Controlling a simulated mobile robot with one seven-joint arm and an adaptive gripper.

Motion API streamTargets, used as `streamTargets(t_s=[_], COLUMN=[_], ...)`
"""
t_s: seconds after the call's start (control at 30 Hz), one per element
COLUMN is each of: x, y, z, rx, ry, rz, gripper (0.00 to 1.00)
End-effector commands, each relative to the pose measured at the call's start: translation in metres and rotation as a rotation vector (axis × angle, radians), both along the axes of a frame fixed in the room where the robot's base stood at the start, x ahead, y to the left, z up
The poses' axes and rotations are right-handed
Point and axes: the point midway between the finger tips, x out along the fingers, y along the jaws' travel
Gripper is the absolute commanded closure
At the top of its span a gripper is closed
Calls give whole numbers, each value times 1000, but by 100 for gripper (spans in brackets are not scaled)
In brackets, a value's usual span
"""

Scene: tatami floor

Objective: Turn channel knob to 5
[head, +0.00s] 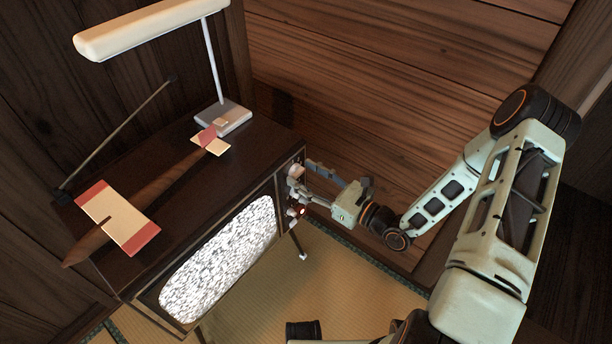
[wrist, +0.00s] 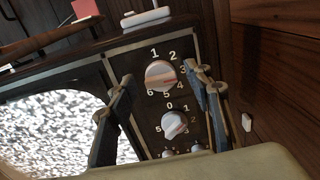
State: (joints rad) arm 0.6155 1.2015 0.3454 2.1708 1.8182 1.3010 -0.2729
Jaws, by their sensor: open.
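An old television (head: 268,195) with a static-filled screen (head: 220,258) stands at the left in the head view. In the wrist view, its side panel holds an upper white knob (wrist: 159,77) ringed by numbers 1 to 6. A reddish mark on it seems to point right, near 3 and 4. A lower white knob (wrist: 174,124) has its own numbers, including 0, 1, 2 and 5. Which is the channel knob is not labelled. My gripper (head: 300,187) is open at the panel. In the wrist view its fingers (wrist: 158,74) stand either side of the upper knob, apparently without touching it.
On the television top lie a brown wooden piece with red and cream parts (head: 120,222), and a white lamp (head: 222,117). A thin rod (head: 118,132) leans behind. Smaller knobs (wrist: 182,152) sit below. Wooden walls close in behind; tatami floor (head: 330,285) is open in front.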

Motion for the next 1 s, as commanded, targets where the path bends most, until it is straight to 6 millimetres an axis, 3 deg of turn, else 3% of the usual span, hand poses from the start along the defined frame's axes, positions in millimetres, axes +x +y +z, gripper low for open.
streamTargets(t_s=[0.07, 0.43, 0.77, 1.0], x=[0, 0, 0, 0], y=[0, -1, -1, -2], z=[0, 0, 1, 2], rx=[0, 0, 31, 123], ry=[0, 0, 41, 162], rz=[0, 0, -2, -2], gripper=[56, 96, 96, 96])
